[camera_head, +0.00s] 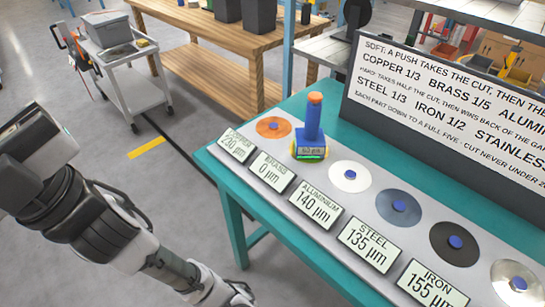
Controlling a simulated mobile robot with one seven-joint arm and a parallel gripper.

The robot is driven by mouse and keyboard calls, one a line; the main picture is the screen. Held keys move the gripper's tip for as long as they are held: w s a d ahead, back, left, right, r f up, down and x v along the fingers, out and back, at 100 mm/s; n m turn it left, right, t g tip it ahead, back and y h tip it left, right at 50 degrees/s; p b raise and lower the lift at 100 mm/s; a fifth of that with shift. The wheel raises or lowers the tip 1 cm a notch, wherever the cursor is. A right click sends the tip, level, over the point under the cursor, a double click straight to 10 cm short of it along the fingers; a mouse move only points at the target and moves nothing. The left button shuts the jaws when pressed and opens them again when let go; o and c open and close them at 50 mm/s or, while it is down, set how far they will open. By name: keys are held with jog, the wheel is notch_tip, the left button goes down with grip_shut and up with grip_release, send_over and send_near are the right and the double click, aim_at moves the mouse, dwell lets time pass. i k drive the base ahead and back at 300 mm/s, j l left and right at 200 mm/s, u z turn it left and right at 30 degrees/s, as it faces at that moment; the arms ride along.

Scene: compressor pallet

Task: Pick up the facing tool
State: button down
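The facing tool (313,132) stands upright at the left part of the teal table, with a blue handle, an orange top and a small display on its base. It stands between the copper-coloured disc and the white disc, and seems to hide the disc under it. My arm reaches in from the left, with its end at the bottom edge of the view. My gripper (240,294) is only partly in view there, left of and below the table, well apart from the tool. Its fingers are cut off, so its opening does not show.
Several discs, such as the copper disc (273,127) and the white disc (350,177), lie in a row behind labelled displays such as aluminium (316,206). A large sign (450,110) stands behind them. The teal table edge (262,215) faces me. A white cart (120,62) stands at upper left.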

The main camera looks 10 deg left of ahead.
aim_at(310, 142)
jog(key=i+j, duration=0.2)
jog(key=j, duration=0.15)
jog(key=i+j, duration=0.45)
jog(key=j, duration=0.25)
jog(key=z, duration=0.05)
